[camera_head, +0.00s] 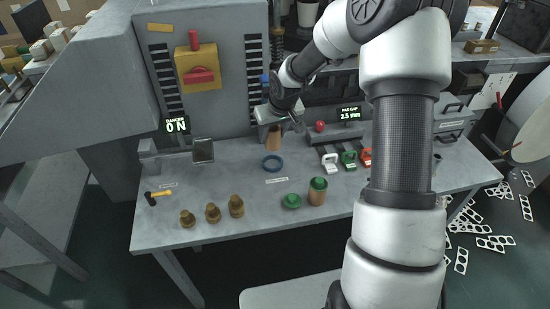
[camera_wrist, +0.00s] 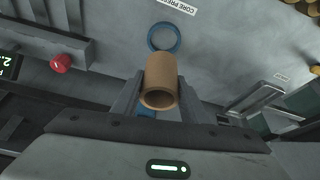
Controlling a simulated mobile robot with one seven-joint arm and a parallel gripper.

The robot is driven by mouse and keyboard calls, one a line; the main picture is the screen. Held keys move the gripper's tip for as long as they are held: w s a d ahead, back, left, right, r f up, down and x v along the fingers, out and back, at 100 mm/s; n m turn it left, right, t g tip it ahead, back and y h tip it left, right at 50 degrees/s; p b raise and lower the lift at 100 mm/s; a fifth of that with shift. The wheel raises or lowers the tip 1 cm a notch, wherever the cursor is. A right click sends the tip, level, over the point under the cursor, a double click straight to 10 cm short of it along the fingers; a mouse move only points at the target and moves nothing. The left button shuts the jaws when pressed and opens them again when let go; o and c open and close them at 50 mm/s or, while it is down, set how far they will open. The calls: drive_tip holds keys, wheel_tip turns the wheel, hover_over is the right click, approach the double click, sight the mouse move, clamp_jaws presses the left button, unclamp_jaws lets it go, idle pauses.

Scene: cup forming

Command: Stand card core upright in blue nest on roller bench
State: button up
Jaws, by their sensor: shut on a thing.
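The card core (camera_head: 274,139) is a plain brown tube held between the fingers of my gripper (camera_head: 275,127). In the wrist view the core (camera_wrist: 161,74) sits between both fingers of the gripper (camera_wrist: 157,92), with its open near end facing the camera. The blue nest (camera_head: 272,170) is a ring lying on the grey roller bench (camera_head: 240,180), in front of the core in the head view. In the wrist view the nest (camera_wrist: 151,29) shows just beyond the core's far end, apart from it. The core's height above the bench is hard to tell.
A green disc (camera_head: 291,201) and a green-topped brown cylinder (camera_head: 317,192) stand to the front right. A red knob (camera_head: 320,126) is right of the gripper.

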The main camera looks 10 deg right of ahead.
sight(276, 144)
wheel_tip(276, 144, down, 9)
drive_tip(key=shift+r+b, duration=0.2)
drive_tip(key=shift+b, duration=0.6)
drive_tip(key=shift+f, duration=0.2)
drive_tip(key=o, duration=1)
drive_tip(key=shift+s+r, duration=0.1)
drive_tip(key=shift+r, duration=0.4)
drive_tip(key=p+v, duration=0.2)
drive_tip(key=v, duration=0.8)
drive_tip(key=shift+d+r+p, duration=0.1)
drive_tip(key=shift+r+p, duration=0.2)
drive_tip(key=shift+s+r, duration=0.25)
drive_tip(key=shift+r, duration=0.1)
